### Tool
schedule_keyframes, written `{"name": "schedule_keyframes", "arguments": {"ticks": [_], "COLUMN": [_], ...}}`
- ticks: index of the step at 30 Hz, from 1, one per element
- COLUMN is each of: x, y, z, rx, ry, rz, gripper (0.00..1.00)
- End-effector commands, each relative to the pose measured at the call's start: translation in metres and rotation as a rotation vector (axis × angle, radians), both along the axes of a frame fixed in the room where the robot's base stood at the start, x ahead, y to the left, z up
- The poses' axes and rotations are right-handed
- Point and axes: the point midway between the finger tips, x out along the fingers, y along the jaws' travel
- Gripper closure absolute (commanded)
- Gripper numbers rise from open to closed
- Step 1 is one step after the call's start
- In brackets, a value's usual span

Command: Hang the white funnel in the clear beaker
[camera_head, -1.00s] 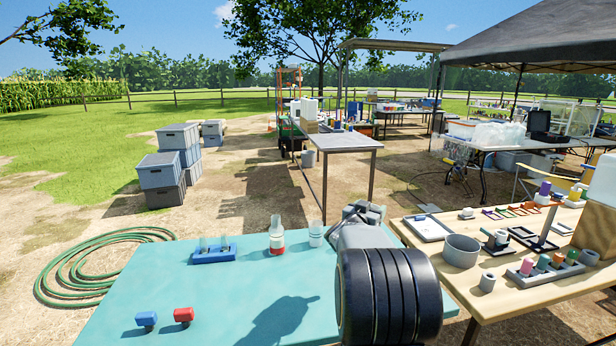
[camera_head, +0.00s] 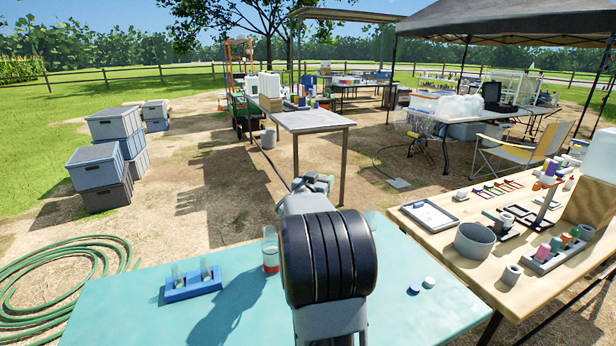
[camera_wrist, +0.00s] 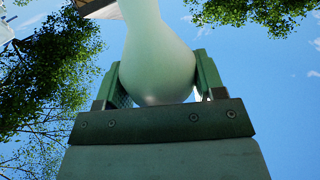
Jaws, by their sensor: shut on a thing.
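In the wrist view my gripper (camera_wrist: 158,76) is shut on a smooth, pale, rounded piece, seemingly the white funnel (camera_wrist: 150,40). A narrower neck rises from its bulge towards the top edge. Its far end is cut off by the frame. In the head view my arm and its black-ringed joint fill the middle, and I cannot make out the funnel there. A clear vessel (camera_head: 372,218) shows partly to the right of my arm, on the teal table (camera_head: 240,318); I cannot tell if it is the beaker. A clear vessel with red at its base (camera_head: 270,250) stands left of my arm.
A blue rack (camera_head: 192,284) with clear vessels stands at the left of the teal table. Two small caps (camera_head: 421,286) lie to the right. A wooden table (camera_head: 440,245) with a grey pot (camera_head: 473,242) and several tools adjoins on the right. A green hose (camera_head: 60,290) lies at left.

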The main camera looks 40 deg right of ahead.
Motion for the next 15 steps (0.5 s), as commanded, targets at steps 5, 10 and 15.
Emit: {"name": "schedule_keyframes", "arguments": {"ticks": [5, 10, 15], "x": [0.0011, 0.0026, 0.0034], "y": [0.0012, 0.003, 0.0039], "z": [0.0002, 0.0001, 0.0002], "rx": [0.0, 0.0, 0.0], "ry": [0.0, 0.0, 0.0], "rz": [0.003, 0.007, 0.008], "gripper": [0.6, 0.6, 0.6]}}
